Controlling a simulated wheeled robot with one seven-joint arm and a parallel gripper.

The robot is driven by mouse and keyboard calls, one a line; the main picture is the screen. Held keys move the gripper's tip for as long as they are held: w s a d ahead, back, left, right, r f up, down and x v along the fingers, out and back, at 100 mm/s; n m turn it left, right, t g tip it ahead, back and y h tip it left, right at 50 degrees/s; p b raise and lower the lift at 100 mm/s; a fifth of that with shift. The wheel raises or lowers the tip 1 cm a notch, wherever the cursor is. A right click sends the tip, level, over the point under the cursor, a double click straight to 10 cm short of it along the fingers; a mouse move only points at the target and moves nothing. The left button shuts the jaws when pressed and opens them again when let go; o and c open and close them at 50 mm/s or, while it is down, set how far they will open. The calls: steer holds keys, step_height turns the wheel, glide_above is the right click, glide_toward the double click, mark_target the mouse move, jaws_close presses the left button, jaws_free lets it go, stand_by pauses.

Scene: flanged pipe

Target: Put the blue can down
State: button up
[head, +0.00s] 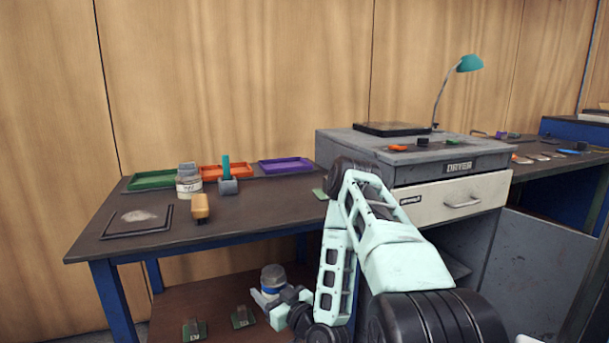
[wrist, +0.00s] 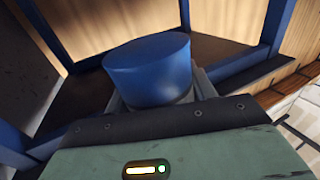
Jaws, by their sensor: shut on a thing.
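The blue can (wrist: 150,68) fills the middle of the wrist view, just beyond the gripper body. In the head view the can (head: 272,277) shows a grey top and a blue band, low under the table. My gripper (head: 268,299) is shut on it at its lower part. The can looks roughly upright in the head view. It is over or on the brown lower shelf (head: 215,297); I cannot tell whether its base touches. In the wrist view blue table legs and the shelf lie behind the can, and the fingertips are mostly hidden.
Two small green labelled plates (head: 195,329) (head: 242,317) are on the lower shelf, left of the can. The tabletop (head: 150,250) above holds coloured trays, a jar (head: 189,182) and a yellow-orange object (head: 200,207). A grey drawer cabinet (head: 455,200) stands right of the arm.

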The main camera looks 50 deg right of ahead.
steer(key=s+d+r+m+h+p, duration=0.1)
steer(key=s+d+r+p, duration=0.2)
steer(key=r+p, duration=0.3)
steer(key=s+d+r+g+h+p, duration=0.1)
steer(key=s+d+r+p, duration=0.25)
steer(key=r, duration=0.45)
steer(key=s+d+r+m+h+p, duration=0.1)
steer(key=s+d+r+p, duration=0.2)
steer(key=r+p, duration=0.4)
steer(key=b, duration=1.4)
glide_above(286, 206)
steer(key=v, duration=0.5)
steer(key=shift+s+r, duration=0.1)
steer(key=shift+r, duration=0.25)
steer(key=x, duration=0.5)
steer(key=shift+f, duration=0.35)
